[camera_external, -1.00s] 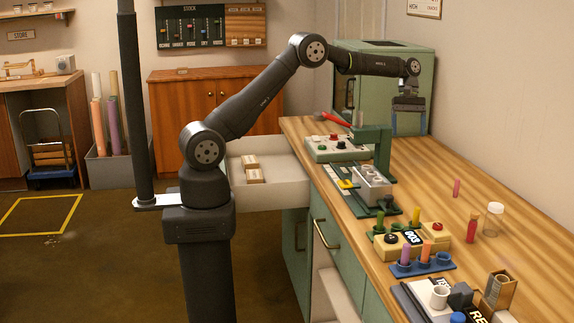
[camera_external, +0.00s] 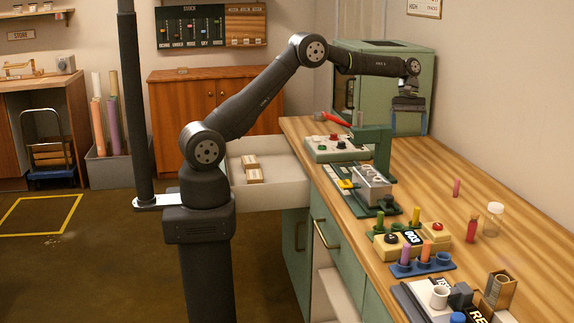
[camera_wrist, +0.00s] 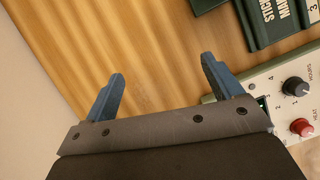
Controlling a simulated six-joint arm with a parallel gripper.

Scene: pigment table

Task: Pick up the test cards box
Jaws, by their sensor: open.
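My gripper (camera_external: 409,125) hangs over the far part of the wooden bench, in front of the green cabinet. In the wrist view its two blue fingers (camera_wrist: 163,68) are spread apart with only bare wood between them. No label in view reads as test cards. Two small tan boxes (camera_external: 252,168) lie in the open white drawer, well left of my gripper. A brown open-topped box (camera_external: 499,290) stands at the near right end of the bench. I cannot tell which of these, if any, is the test cards box.
A control panel with knobs (camera_external: 337,148) and a green press stand (camera_external: 383,150) are near my gripper. Racks with coloured tubes (camera_external: 424,266), a red bottle (camera_external: 472,228) and a clear jar (camera_external: 493,219) stand nearer. The bench along the wall (camera_external: 440,170) is mostly clear.

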